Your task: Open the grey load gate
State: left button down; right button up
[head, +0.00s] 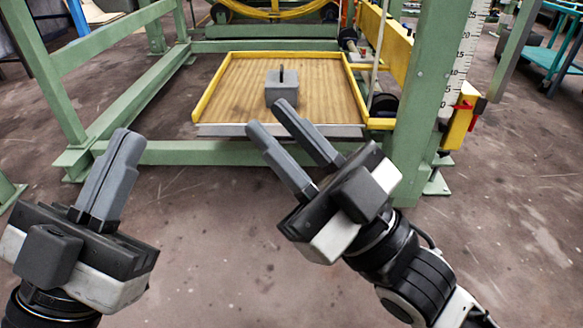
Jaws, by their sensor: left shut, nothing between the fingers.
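A grey strip (225,130), which looks like the load gate, runs along the front edge of a wooden-floored platform (230,95) in the head view. The platform has yellow rims on its left, back and right sides. I cannot tell whether the strip stands up or is folded down. My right gripper (266,116) is open and empty; its fingertips overlap the strip and platform edge in the picture, and contact cannot be told. The fingers hide part of the strip. My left gripper (127,140) is shut and empty, left of and nearer than the platform.
A grey block with a dark handle (282,88) sits on the platform. A green frame (170,152) surrounds the platform, with a thick post (432,100) at right. A scale (462,55) and a yellow box with a red part (460,115) stand beyond it. The near floor is clear.

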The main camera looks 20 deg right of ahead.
aim_at(232, 130)
jog(key=u, duration=1.05)
jog(key=i, duration=1.3)
jog(key=z, duration=1)
jog(key=i, duration=0.65)
jog(key=z, duration=0.75)
